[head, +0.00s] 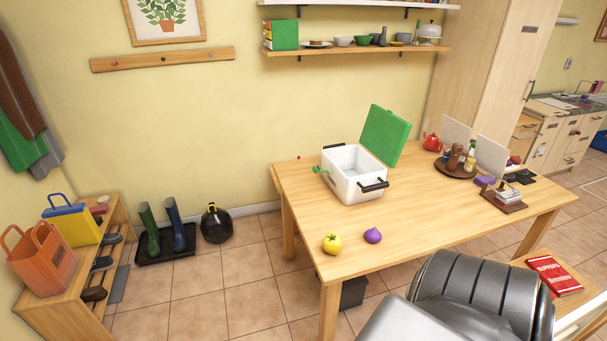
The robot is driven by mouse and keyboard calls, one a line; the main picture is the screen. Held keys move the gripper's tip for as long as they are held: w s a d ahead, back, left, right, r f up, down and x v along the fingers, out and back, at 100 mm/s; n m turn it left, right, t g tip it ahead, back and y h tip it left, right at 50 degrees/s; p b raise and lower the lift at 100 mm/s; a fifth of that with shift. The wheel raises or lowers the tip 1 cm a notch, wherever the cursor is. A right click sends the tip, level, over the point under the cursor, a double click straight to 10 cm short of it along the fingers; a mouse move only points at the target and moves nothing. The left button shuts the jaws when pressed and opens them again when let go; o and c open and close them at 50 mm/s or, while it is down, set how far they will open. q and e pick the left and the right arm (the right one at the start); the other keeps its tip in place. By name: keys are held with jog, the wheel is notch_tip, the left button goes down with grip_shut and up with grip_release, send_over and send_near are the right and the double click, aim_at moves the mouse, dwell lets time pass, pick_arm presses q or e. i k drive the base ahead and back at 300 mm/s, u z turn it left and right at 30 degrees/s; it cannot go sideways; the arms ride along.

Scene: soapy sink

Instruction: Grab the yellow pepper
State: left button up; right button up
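The yellow pepper (332,244) is a small, round, yellow vegetable with a green top. It sits on the wooden table (420,235) near the front left edge, in the head view. A purple vegetable (373,236) sits just to its right, with a small gap between them. Nothing covers the pepper. Neither my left gripper nor my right gripper shows in this view.
A white cooler box (350,188) with a raised green lid (385,137) stands behind the pepper. A round tray (455,172) with bottles is farther right. A dark ribbed shape (480,290) fills the lower right foreground. Tiled floor (235,290) lies open left of the table.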

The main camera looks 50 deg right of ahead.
aim_at(333, 242)
jog(key=i, duration=3.1)
jog(key=z, duration=4.6)
jog(key=i, duration=0.5)
jog(key=u, duration=0.1)
